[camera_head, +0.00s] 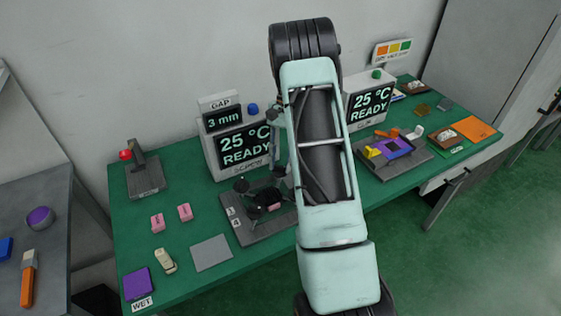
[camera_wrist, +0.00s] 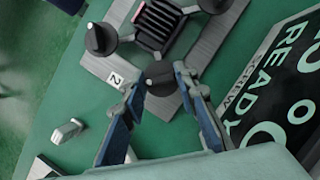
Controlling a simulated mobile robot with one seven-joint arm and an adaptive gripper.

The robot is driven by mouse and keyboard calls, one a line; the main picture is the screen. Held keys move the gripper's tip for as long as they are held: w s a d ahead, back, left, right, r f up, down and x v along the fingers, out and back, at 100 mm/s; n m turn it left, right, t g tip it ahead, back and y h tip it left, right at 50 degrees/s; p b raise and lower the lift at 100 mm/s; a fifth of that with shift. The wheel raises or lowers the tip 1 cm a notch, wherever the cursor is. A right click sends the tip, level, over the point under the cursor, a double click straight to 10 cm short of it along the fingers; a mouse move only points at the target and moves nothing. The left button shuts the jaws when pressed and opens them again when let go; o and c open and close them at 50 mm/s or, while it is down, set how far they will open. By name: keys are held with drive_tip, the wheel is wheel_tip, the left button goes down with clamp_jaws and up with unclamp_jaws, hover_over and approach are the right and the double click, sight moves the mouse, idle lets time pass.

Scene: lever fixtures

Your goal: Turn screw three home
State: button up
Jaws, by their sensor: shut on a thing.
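The screw fixture is a grey plate (camera_head: 250,232) in front of the READY display. Black knobs stand around its middle, with labels 3 and 4 on the left edge. In the head view one black knob (camera_head: 241,186) is at the back left, and my arm hides the plate's right part. In the wrist view my gripper (camera_wrist: 161,80) is shut on a black knob (camera_wrist: 159,83) at the plate's edge. Another knob (camera_wrist: 100,38) stands free, and a dark ribbed block (camera_wrist: 158,22) is in the middle. The held knob's number is unclear.
The screw display (camera_head: 240,148) stands close behind the plate. Pink blocks (camera_head: 185,212), a grey square (camera_head: 211,252) and a red-knobbed lever (camera_head: 126,155) are to the left. A second fixture (camera_head: 395,160) is to the right.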

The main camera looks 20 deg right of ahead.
drive_tip(key=shift+m, duration=0.3)
drive_tip(key=o, duration=1.2)
drive_tip(key=shift+c, duration=0.2)
drive_tip(key=v, duration=1.2)
drive_tip(key=shift+d, duration=0.15)
drive_tip(key=shift+s+r, duration=0.1)
